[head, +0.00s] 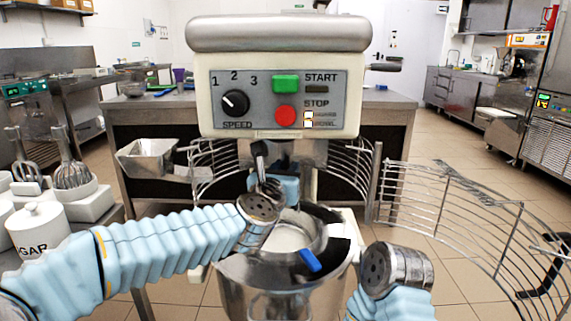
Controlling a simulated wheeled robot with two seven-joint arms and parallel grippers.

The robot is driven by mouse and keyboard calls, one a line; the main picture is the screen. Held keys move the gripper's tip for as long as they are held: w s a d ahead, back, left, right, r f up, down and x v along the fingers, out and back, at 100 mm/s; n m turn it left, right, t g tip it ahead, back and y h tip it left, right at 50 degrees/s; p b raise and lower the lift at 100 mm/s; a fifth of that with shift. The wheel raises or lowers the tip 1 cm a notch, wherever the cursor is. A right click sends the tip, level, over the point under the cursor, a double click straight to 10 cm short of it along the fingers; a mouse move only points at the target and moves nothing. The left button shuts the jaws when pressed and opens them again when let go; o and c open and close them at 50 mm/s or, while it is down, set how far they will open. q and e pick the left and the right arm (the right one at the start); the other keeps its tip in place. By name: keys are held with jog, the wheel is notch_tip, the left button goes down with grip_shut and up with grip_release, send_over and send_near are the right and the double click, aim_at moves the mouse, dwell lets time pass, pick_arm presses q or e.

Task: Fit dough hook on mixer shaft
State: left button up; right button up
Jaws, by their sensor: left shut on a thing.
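The mixer head (278,60) stands straight ahead, its control panel facing me. My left gripper (271,186) is under the head, shut on a dark metal piece that looks like the dough hook (261,160). The hook's upper end is close below the head. Whether it touches the shaft I cannot tell, because the shaft is hidden behind the hook and gripper. The steel bowl (250,272) with pale contents is below. My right gripper (312,260) is over the bowl's right side, with a blue fingertip showing; its opening cannot be made out.
The wire guard (455,212) is swung out to the right, with part of it curving behind the head. A metal chute (150,158) juts out at left. On the left counter are whisks on stands (72,172) and a sugar jar (38,232). Open tiled floor lies at right.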

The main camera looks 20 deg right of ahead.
pick_arm(q)
jog(key=y, duration=0.1)
jog(key=n+t+y, duration=0.1)
jog(key=n+y, duration=0.1)
jog(key=shift+s+d+t, duration=0.15)
jog(key=shift+d+t, duration=0.1)
jog(key=shift+t, duration=0.05)
jog(key=o, duration=0.6)
jog(key=shift+a+n+y, duration=0.15)
jog(key=shift+n+y, duration=0.45)
jog(key=shift+y, duration=0.2)
jog(key=shift+c, duration=0.2)
jog(key=o, duration=0.5)
